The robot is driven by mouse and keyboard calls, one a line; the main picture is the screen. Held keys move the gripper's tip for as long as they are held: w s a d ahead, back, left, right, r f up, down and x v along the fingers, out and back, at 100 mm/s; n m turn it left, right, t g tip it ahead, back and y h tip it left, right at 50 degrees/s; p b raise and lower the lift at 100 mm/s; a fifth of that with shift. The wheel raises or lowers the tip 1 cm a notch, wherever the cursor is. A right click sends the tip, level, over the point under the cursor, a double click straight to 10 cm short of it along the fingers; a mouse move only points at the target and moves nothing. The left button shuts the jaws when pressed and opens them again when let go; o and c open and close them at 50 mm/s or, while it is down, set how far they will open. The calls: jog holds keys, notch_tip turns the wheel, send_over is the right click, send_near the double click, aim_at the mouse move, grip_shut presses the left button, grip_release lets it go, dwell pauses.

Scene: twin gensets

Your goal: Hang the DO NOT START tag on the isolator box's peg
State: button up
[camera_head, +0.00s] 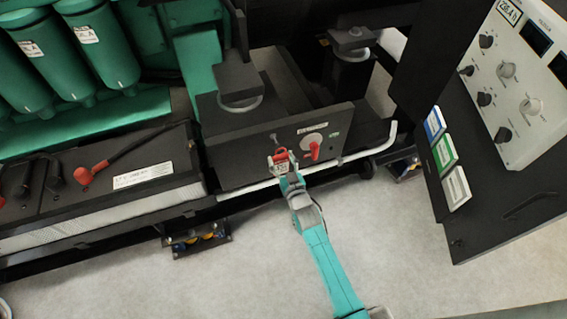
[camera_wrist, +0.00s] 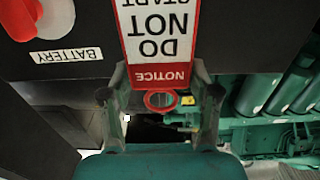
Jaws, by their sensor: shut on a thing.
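The DO NOT START tag (camera_wrist: 160,40) is white with a red border and a red NOTICE band. It appears upside down in the wrist view, with a red ring at its lower end. My gripper (camera_wrist: 160,88) is shut on the tag, a finger at each side near the NOTICE band. In the head view, my gripper (camera_head: 284,173) holds the tag (camera_head: 280,157) close in front of the dark isolator box (camera_head: 240,157). The box has a red switch handle (camera_head: 315,150) on a pale disc. I cannot clearly tell the peg or whether the tag touches the box.
A BATTERY label (camera_wrist: 66,56) is on the box face. A battery (camera_head: 130,180) with a red-capped terminal stands at left. A white pipe (camera_head: 345,158) runs along the box's lower edge. A control panel (camera_head: 505,90) stands at right. The pale floor (camera_head: 240,270) in front is clear.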

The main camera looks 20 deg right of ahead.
aim_at(273, 143)
jog(key=shift+w+f, duration=0.2)
jog(key=shift+w, duration=0.75)
jog(key=shift+w+f, duration=0.2)
jog(key=shift+w, duration=0.75)
jog(key=shift+w+f, duration=0.2)
jog(key=shift+w, duration=0.75)
jog(key=shift+f, duration=0.1)
jog(key=o, duration=1.1)
jog(key=s, duration=1.2)
